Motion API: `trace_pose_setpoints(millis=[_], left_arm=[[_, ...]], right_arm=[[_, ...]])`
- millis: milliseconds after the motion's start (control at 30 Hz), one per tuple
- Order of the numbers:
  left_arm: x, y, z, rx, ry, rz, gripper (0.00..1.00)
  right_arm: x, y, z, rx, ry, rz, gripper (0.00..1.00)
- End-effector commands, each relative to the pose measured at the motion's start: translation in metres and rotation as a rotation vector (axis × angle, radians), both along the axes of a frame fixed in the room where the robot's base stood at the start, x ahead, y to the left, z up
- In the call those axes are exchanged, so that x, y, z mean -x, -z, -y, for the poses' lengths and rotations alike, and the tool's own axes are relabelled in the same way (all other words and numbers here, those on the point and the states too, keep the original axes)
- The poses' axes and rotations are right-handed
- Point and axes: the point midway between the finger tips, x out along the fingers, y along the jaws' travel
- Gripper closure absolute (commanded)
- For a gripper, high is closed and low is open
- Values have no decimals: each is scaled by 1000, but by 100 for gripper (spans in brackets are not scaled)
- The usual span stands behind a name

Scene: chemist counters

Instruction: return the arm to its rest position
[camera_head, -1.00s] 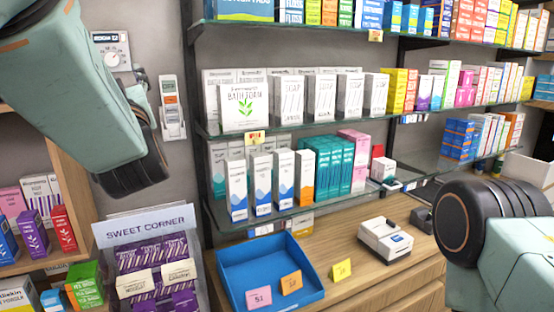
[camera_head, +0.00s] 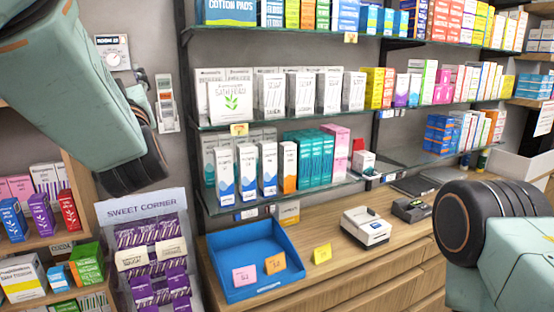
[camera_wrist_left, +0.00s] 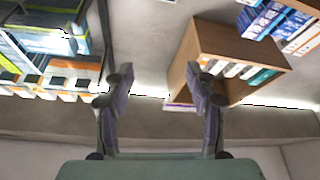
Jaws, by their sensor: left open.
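My left arm (camera_head: 75,90) comes in from the upper left in the head view, pale green with a black joint. Its gripper (camera_head: 140,85) shows partly behind the arm, in front of the grey wall. In the left wrist view the two fingers of my left gripper (camera_wrist_left: 162,88) stand apart with nothing between them. My right arm (camera_head: 505,240) shows at the lower right of the head view, with a black round joint. The right gripper is outside the views.
A blue tray (camera_head: 213,262) with pink and orange notes sits on the wooden counter (camera_head: 345,280), beside a white device (camera_head: 366,227). Glass shelves (camera_head: 290,197) hold many boxes. A sweet corner stand (camera_head: 145,209) is at the lower left. Bare wall lies near the left gripper.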

Motion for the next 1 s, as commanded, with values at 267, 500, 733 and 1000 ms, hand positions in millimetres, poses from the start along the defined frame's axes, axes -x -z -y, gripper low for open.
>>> trace_pose_setpoints(millis=[267,500,733,1000], left_arm=[[-13,28,12,-13,80,-122,43],[-19,107,20,-28,167,-328,43],[-10,225,26,-22,241,-571,43],[38,398,33,13,336,-920,43]], right_arm=[[0,0,0,0,0,1,100],[0,12,0,0,0,0,100],[0,35,0,0,0,1,100],[0,72,0,0,0,0,100]])
